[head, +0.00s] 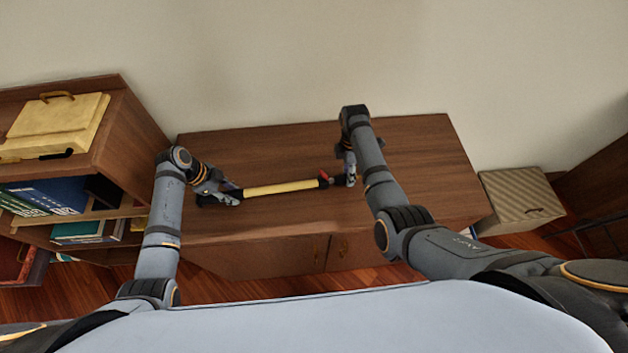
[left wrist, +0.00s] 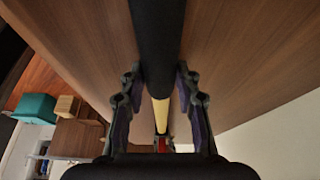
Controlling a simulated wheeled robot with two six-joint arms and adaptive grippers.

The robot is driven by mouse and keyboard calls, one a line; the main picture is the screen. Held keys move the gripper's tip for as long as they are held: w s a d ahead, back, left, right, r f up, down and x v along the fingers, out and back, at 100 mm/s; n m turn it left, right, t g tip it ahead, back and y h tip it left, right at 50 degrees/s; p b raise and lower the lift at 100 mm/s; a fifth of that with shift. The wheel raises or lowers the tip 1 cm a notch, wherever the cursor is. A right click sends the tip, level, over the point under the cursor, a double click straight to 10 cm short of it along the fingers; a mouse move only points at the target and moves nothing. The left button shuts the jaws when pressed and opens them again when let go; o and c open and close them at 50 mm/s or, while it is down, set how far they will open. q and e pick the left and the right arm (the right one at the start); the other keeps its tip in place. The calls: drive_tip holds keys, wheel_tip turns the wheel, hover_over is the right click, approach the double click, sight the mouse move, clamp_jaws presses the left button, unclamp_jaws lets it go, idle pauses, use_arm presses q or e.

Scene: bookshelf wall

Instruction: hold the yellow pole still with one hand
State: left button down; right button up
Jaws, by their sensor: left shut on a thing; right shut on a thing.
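The yellow pole (head: 282,188) lies roughly level across the wooden cabinet top, with dark ends and a red part near its right end. My left gripper (head: 232,193) is shut on its dark left end. In the left wrist view, the dark section passes between the two fingers (left wrist: 157,85), with the yellow part (left wrist: 160,115) and a red bit beyond. My right gripper (head: 343,178) is shut at the right end, just past the red part. Its fingers partly hide that end. I cannot tell whether the pole touches the cabinet top.
The low brown cabinet (head: 420,150) stands against a plain wall, its top otherwise clear. A bookshelf (head: 138,130) with books and a yellow case (head: 55,125) stands at the left. A striped box (head: 518,198) is on the floor at the right.

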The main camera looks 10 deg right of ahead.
sight(402, 174)
clamp_jaws()
drive_tip(key=shift+w+d, duration=0.2)
drive_tip(key=shift+d, duration=2.95)
drive_tip(key=shift+w+d, duration=0.2)
drive_tip(key=shift+d, duration=2.9)
drive_tip(key=shift+w+d, duration=0.2)
drive_tip(key=shift+d, duration=2.95)
drive_tip(key=o, duration=1.1)
unclamp_jaws()
drive_tip(key=shift+o, duration=0.2)
wheel_tip(402, 174, up, 12)
drive_tip(key=w, duration=0.2)
drive_tip(key=shift+w, duration=0.15)
